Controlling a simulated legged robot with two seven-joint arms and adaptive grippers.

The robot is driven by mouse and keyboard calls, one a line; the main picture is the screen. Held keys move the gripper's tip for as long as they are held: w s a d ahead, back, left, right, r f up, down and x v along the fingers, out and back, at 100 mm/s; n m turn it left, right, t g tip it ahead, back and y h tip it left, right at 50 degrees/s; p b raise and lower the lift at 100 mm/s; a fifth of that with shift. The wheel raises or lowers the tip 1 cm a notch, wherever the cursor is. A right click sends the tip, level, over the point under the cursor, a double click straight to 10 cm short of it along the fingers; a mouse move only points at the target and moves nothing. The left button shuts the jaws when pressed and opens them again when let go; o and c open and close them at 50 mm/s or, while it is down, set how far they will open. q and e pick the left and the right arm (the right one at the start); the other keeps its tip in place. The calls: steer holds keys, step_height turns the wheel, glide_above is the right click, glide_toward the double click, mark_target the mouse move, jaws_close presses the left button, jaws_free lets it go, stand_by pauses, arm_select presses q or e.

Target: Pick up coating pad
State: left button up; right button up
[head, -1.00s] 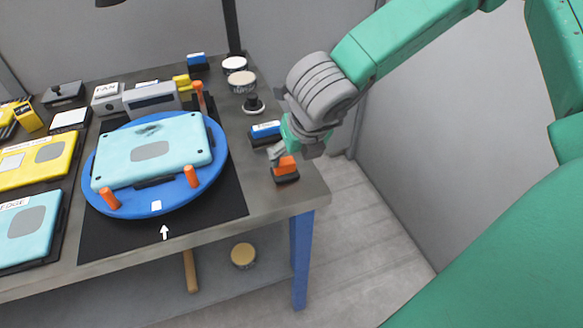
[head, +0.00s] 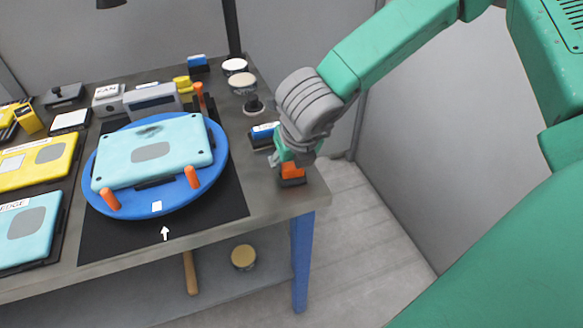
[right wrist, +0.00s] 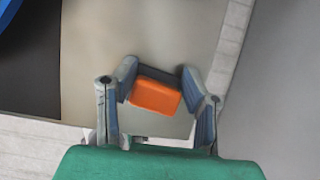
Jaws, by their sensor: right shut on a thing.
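An orange block with a dark base, which I take to be the coating pad (head: 293,169), is at the right end of the workbench. My right gripper (head: 288,159) is over it from above and hides its upper part. In the right wrist view the orange coating pad (right wrist: 155,96) sits between the two fingers of my right gripper (right wrist: 160,72), which are shut on it. I cannot tell whether its base is clear of the bench top. My left gripper is not in view.
A blue and white block (head: 264,131) stands just behind my right gripper. A blue turntable (head: 135,207) bearing a light-blue panel (head: 180,150) is to the left. Round pots (head: 242,80) stand at the back. The bench's right edge is close to the pad.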

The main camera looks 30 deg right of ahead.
mark_target(281, 174)
steer(key=shift+s+a+f, duration=0.1)
steer(key=shift+s+a, duration=0.05)
steer(key=shift+a, duration=0.8)
steer(key=shift+w+a+r, duration=0.15)
steer(key=shift+a+r, duration=0.05)
steer(key=shift+r, duration=0.3)
steer(key=shift+w+a+r, duration=0.1)
steer(key=shift+a+r, duration=0.05)
steer(key=shift+r, duration=0.35)
steer(key=r, duration=0.2)
steer(key=d+r+p, duration=0.1)
steer(key=r, duration=0.2)
steer(key=r+p, duration=0.1)
steer(key=r, duration=0.2)
steer(key=shift+d, duration=0.25)
steer(key=shift+a+r, duration=0.15)
steer(key=shift+a, duration=0.4)
steer(key=o, duration=0.4)
steer(key=shift+a, duration=0.1)
steer(key=shift+c, duration=0.7)
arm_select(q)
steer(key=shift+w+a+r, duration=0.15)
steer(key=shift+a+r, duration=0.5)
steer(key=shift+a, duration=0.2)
arm_select(e)
steer(key=shift+d, duration=0.2)
